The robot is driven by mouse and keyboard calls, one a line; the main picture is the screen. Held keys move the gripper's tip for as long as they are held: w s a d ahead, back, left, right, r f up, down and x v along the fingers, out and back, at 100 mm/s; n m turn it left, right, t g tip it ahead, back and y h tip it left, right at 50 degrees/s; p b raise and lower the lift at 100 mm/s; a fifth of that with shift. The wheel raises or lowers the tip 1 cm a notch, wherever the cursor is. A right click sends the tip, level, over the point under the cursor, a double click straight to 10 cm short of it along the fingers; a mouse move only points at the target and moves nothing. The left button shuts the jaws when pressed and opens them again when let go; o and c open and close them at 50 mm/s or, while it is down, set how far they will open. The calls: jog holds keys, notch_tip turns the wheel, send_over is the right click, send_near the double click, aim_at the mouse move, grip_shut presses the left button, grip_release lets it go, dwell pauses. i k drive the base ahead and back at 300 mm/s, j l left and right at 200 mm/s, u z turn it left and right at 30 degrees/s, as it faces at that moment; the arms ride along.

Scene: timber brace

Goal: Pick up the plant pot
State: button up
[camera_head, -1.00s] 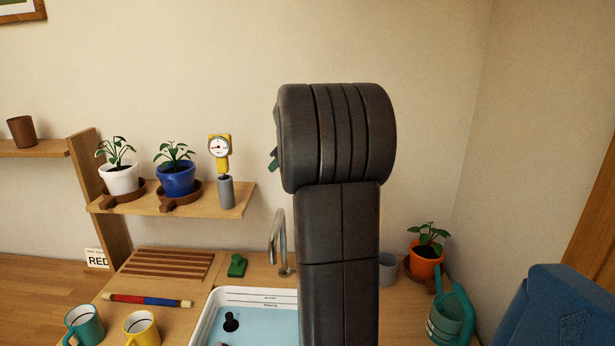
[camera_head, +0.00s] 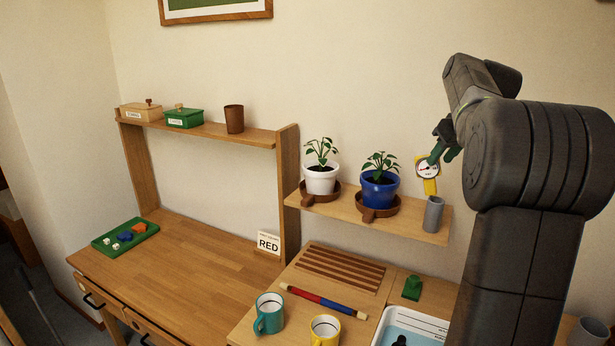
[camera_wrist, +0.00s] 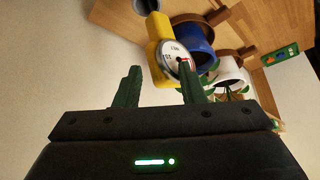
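A white plant pot (camera_head: 320,181) and a blue plant pot (camera_head: 378,192), each with a leafy plant, stand upright in brown saucers on the lower wall shelf. The wrist view shows the blue pot (camera_wrist: 192,43) and the white pot (camera_wrist: 230,72) beyond the fingers, with the picture rotated. My gripper (camera_head: 437,152) is to the right of the blue pot, at the yellow gauge. In the wrist view, my gripper's green fingers (camera_wrist: 158,67) are apart with nothing held between them. One finger overlaps the gauge dial; I cannot tell whether they touch.
The yellow gauge (camera_head: 427,172) stands in a grey cup (camera_head: 434,214) beside the blue pot. A brown cup (camera_head: 234,119) and lidded boxes stand on the upper shelf (camera_head: 263,136). Mugs, a striped stick and a slatted board (camera_head: 344,268) lie below. The left worktop (camera_head: 190,262) is mostly clear.

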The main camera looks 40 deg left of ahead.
aim_at(320, 174)
jog(key=k+j+z, duration=0.1)
jog(key=j, duration=0.35)
jog(key=k+j, duration=0.1)
jog(key=j, duration=0.3)
jog(key=k+j+z, duration=0.15)
jog(key=j, duration=0.3)
jog(key=j+z, duration=0.1)
jog(key=j, duration=0.3)
jog(key=k+j, duration=0.2)
jog(key=j, duration=0.2)
jog(key=i+z, duration=0.05)
